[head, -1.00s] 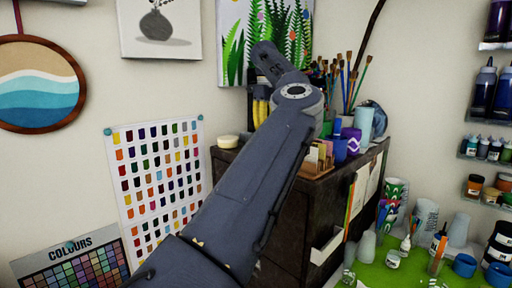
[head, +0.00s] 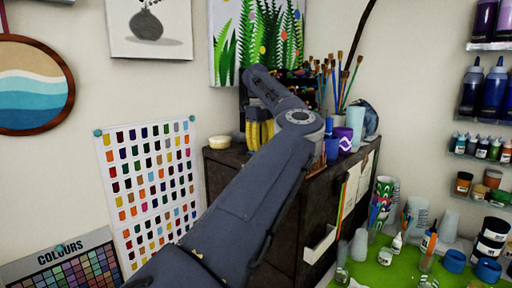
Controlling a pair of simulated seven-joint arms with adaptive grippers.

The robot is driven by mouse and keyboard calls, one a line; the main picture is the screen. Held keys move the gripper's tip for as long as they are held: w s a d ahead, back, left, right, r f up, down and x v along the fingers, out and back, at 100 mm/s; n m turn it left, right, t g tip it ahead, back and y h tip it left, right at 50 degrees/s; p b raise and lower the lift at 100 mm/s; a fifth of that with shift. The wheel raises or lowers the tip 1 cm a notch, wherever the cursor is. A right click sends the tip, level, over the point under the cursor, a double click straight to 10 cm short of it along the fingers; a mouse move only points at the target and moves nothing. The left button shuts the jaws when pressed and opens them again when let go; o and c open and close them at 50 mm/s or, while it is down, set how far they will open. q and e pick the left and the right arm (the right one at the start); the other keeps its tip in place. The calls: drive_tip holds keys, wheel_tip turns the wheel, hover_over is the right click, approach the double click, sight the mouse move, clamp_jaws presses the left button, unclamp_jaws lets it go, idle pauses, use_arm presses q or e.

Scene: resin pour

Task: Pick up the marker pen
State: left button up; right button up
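I cannot single out the marker pen. A dark rack (head: 297,76) with many small coloured tips, possibly pens, stands on the dark cabinet at the back, partly behind my arm. My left arm rises from the lower left across the middle of the head view. Its wrist bends down over the cabinet top. Yellow finger-like parts, which look like my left gripper (head: 260,134), point down behind the forearm near the cabinet's back left. The fingertips are too small and covered to tell open from shut, or whether anything is held. My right gripper is out of view.
The dark cabinet (head: 226,178) carries a pale round jar (head: 220,141), a purple cup (head: 354,117) and several brushes (head: 338,82). The green mat (head: 398,274) at lower right holds cups and bottles. Paint shelves line the right wall. The cabinet's front left top looks clear.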

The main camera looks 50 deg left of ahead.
use_arm(q)
drive_tip(key=shift+o, duration=0.3)
clamp_jaws()
drive_tip(key=shift+r, duration=0.1)
